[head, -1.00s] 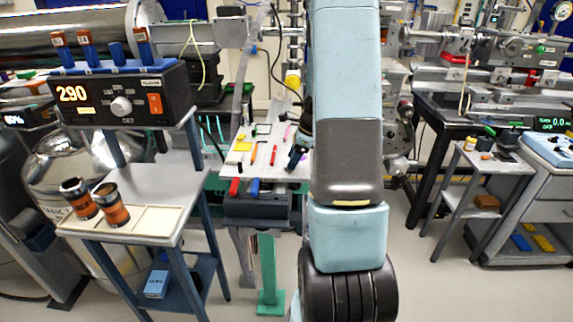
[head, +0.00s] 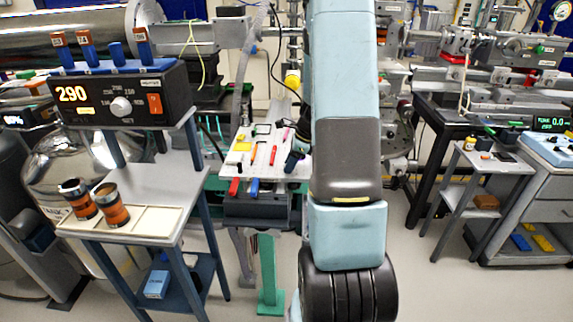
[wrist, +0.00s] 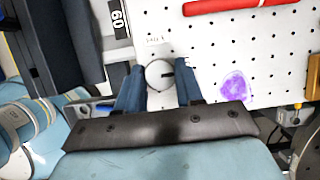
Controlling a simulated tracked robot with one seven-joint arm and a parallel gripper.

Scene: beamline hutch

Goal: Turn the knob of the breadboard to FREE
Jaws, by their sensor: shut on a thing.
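The breadboard is a white board with rows of holes; its bare surface shows in the wrist view (wrist: 280,45) and, partly behind my arm, in the head view (head: 252,170). Its round pale knob (wrist: 159,75) has a dark line pointing roughly to the right in the wrist view. My gripper (wrist: 160,86) is shut on the knob, one blue finger on each side. A small label stands by the knob; I cannot read it. In the head view the knob is hidden and only a dark blue part of my gripper shows at the board's right.
A red tool (wrist: 225,5) and a purple patch (wrist: 234,86) lie on the board near the knob. Several pens and small items lie on it in the head view. A grey side table (head: 165,180) with two cups stands left. A small cart (head: 492,160) stands right.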

